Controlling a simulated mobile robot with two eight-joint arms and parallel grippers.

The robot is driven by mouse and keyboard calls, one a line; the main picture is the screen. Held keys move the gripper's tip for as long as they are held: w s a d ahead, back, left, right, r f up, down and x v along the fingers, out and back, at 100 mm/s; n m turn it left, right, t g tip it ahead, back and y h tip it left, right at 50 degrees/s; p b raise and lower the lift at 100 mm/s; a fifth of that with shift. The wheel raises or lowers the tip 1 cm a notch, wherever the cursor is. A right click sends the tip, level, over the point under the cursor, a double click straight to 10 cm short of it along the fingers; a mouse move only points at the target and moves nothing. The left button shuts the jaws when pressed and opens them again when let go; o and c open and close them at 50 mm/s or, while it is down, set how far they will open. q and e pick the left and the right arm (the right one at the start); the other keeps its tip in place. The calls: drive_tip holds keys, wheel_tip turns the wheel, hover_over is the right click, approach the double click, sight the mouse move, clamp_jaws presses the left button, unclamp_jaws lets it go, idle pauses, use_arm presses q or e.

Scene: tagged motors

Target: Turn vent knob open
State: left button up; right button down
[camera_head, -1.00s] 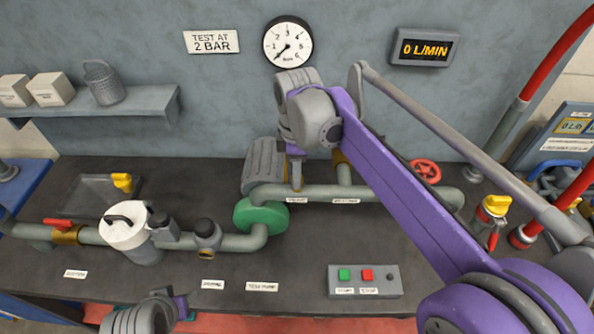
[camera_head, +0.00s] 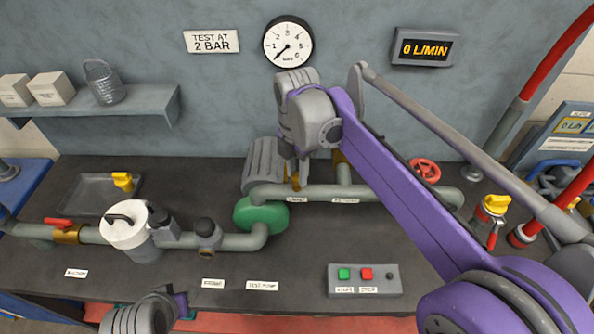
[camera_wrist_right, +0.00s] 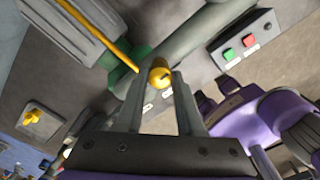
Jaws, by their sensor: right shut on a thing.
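In the wrist view the right gripper (camera_wrist_right: 158,80) is shut on the knob. My left wrist (camera_head: 160,310) shows at the bottom edge; its fingers cannot be made out.
A grey pipe (camera_head: 320,192) with a green pump part (camera_head: 260,214) runs close by the knob. A button box (camera_head: 364,281) stands in front. The gauge (camera_head: 288,42) needle points low, and the display (camera_head: 424,47) reads 0 L/MIN. A red handwheel (camera_head: 425,170) is to the right.

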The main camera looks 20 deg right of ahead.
sight(297, 176)
drive_tip(key=shift+n, duration=0.3)
drive_tip(key=c, duration=0.5)
unclamp_jaws()
wheel_tip(297, 176, up, 11)
drive_tip(key=shift+f+p, duration=0.1)
drive_tip(key=shift+p, duration=0.25)
drive_tip(key=s+d+f+m+t, duration=0.1)
drive_tip(key=s+f+m+t, duration=0.1)
drive_tip(key=s+f+m, duration=0.3)
drive_tip(key=s+d+f+m+t, duration=0.2)
drive_tip(key=s+f+m, duration=0.4)
drive_tip(key=f+m, duration=0.3)
drive_tip(key=s+d+f+m+t, duration=0.1)
drive_tip(key=s+d+f+m, duration=0.1)
drive_tip(key=s+f+m, duration=0.4)
drive_tip(key=shift+s+d+f+m+t, duration=0.1)
drive_tip(key=shift+f+m+t, duration=0.1)
drive_tip(key=shift+m, duration=0.8)
drive_tip(key=shift+s+f+m+t, duration=0.1)
drive_tip(key=shift+f+m+t, duration=0.1)
drive_tip(key=shift+m, duration=0.8)
